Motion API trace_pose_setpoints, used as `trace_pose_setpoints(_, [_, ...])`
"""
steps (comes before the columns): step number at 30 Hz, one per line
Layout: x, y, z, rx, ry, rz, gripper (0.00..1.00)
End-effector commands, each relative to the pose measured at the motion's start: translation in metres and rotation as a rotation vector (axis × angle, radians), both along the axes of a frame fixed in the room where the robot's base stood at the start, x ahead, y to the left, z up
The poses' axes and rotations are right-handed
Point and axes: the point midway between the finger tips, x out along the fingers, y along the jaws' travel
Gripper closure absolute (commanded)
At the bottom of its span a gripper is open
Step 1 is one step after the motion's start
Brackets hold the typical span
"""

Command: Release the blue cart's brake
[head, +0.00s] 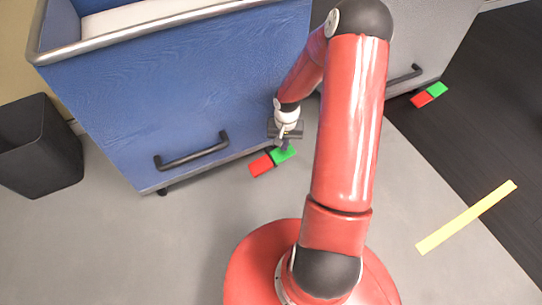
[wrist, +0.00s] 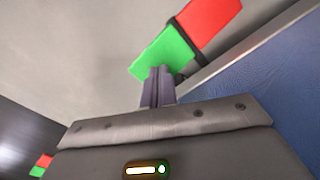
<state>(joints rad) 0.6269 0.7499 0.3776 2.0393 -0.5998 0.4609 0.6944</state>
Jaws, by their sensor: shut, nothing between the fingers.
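The blue cart (head: 190,95) stands at the upper left in the head view, with a dark handle (head: 192,152) on its front. Its brake pedal has a red half (head: 261,166) and a green half (head: 284,154) at the lower front edge. In the wrist view the green half (wrist: 163,54) and the red half (wrist: 210,24) lie just past my fingertips. My gripper (head: 285,147) is shut and empty, its fingertips (wrist: 158,72) at the green half's near edge. I cannot tell whether they touch it.
A grey cart (head: 425,45) at the upper right has its own red and green pedal (head: 429,95). A dark bin (head: 40,145) stands left of the blue cart. A yellow strip (head: 466,217) lies on the floor. The grey floor (head: 150,245) in front is clear.

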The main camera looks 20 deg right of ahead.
Motion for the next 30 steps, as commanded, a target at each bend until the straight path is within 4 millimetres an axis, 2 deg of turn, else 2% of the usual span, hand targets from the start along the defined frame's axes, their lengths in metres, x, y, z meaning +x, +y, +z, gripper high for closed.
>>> trace_pose_setpoints(30, [0.0,0.0,-0.016,0.001,0.0,0.0,1.0])
